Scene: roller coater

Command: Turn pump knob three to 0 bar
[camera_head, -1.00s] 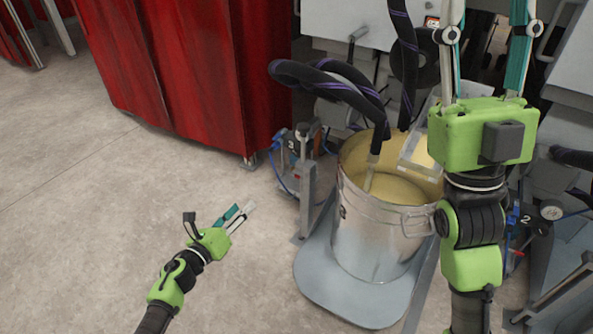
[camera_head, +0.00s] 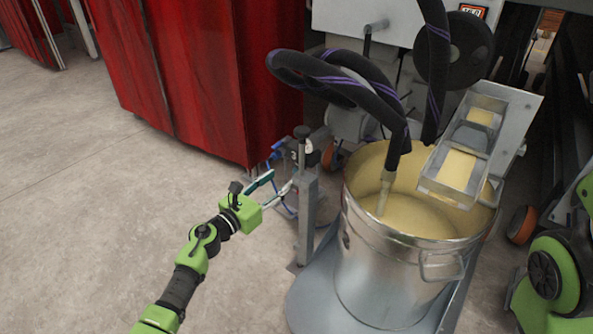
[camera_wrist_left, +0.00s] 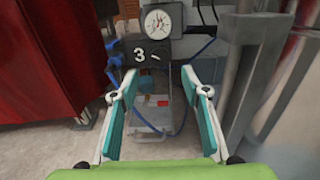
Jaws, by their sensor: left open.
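Pump unit three shows in the left wrist view as a black panel (camera_wrist_left: 146,53) marked "3" below a round white pressure gauge (camera_wrist_left: 160,20). The gauge's small reading is too blurred to tell. I cannot clearly make out the knob's shape or setting. My left gripper (camera_wrist_left: 160,75) is open and empty, its teal-padded fingers on either side of the view below the panel, apart from it. In the head view my left gripper (camera_head: 277,184) is beside the metal post (camera_head: 307,205) near the red curtain, reaching toward the pump. My right gripper is out of view.
A steel bucket (camera_head: 385,275) of yellowish fluid stands on a grey base plate (camera_head: 312,290) right of the post. Black hoses (camera_head: 345,80) hang into it. The red curtain (camera_head: 200,80) stands behind left. Blue tubing (camera_wrist_left: 115,65) runs beside the panel. Floor at left is clear.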

